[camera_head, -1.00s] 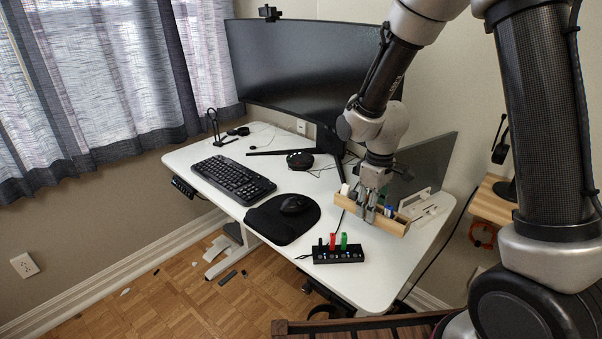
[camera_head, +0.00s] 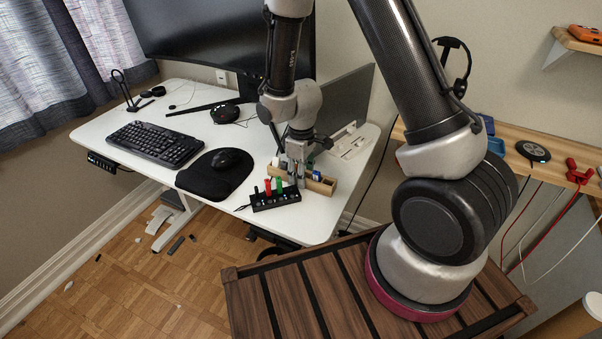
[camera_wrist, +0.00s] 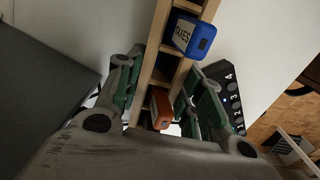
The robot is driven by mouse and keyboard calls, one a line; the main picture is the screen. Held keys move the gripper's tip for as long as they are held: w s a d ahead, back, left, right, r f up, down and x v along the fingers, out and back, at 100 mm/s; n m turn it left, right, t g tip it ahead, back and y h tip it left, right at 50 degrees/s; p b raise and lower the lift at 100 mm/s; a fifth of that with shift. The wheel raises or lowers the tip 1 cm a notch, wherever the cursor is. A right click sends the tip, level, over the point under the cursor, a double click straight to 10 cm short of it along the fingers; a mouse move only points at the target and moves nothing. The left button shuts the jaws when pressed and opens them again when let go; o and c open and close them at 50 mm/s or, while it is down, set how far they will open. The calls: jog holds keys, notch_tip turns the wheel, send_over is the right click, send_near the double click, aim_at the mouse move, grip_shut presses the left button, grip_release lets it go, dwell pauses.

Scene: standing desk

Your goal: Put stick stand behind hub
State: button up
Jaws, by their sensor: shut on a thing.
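The stick stand (camera_head: 322,185) is a long light-wood holder with several sticks in it. In the wrist view the stand (camera_wrist: 146,70) runs between my fingers, with a blue stick marked TAXES (camera_wrist: 195,36) and an orange stick (camera_wrist: 160,108) in its slots. My gripper (camera_head: 297,179) is shut on the stand near its middle and hides part of it. The black hub (camera_head: 276,200), with a red and a green stick upright in it, sits just in front of the stand. The numbered hub (camera_wrist: 228,92) also shows beside my right finger. I cannot tell whether the stand touches the desk.
The mouse (camera_head: 229,158) lies on a black pad (camera_head: 206,181) left of the hub, with the keyboard (camera_head: 155,143) farther left. A white tray-like piece (camera_head: 350,142) and a dark laptop-like panel (camera_head: 345,98) stand behind. The white desk (camera_head: 318,223) is bare at its front right.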

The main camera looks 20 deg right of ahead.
jog(key=shift+f, duration=0.1)
jog(key=o, duration=1.2)
notch_tip(320, 180, up, 12)
jog(key=s+d+r+m+t, duration=0.1)
jog(key=s+d+r+m, duration=0.2)
jog(key=r, duration=0.4)
jog(key=s+d+r+m+t, duration=0.1)
jog(key=s+d+r, duration=0.2)
jog(key=d+r, duration=0.3)
jog(key=s+d+r+m, duration=0.1)
jog(key=s+d+r, duration=0.1)
jog(key=s+r, duration=0.1)
jog(key=s+d+r+m+t, duration=0.1)
jog(key=s+d+r+m, duration=0.1)
jog(key=s, duration=0.4)
jog(key=s+d+r+m+t, duration=0.1)
jog(key=s+d+r+m, duration=0.1)
jog(key=s+r, duration=0.2)
jog(key=shift+s+r, duration=0.1)
jog(key=shift+s, duration=0.45)
